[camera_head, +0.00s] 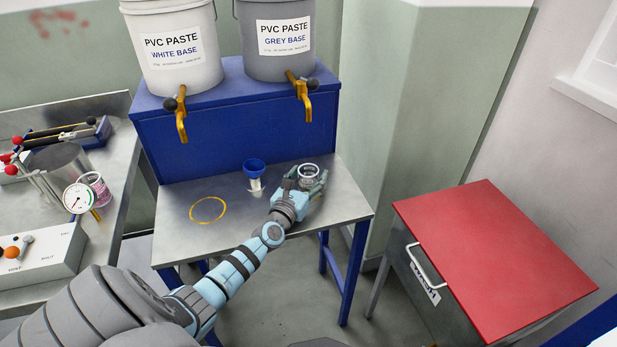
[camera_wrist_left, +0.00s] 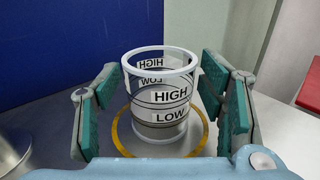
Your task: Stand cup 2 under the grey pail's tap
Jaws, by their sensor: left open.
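A clear cup (camera_head: 308,171) with a white rim stands upright on the metal stand, below the grey pail's brass tap (camera_head: 303,92). In the left wrist view the cup (camera_wrist_left: 160,92) shows HIGH and LOW marks and stands within a yellow ring (camera_wrist_left: 122,136). No number on it is readable. The grey pail (camera_head: 277,50) sits on the blue riser. My left gripper (camera_head: 306,184) is at the cup; in the wrist view its fingers (camera_wrist_left: 162,110) are open on both sides, with gaps to the cup. My right gripper is not in view.
The metal stand (camera_head: 235,225) has an empty yellow ring (camera_head: 208,209) under the white pail's tap (camera_head: 181,120). A blue-topped container (camera_head: 254,170) stands left of my gripper. Another marked cup (camera_head: 97,187) is on the left bench. A red-lidded bin (camera_head: 495,260) stands right.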

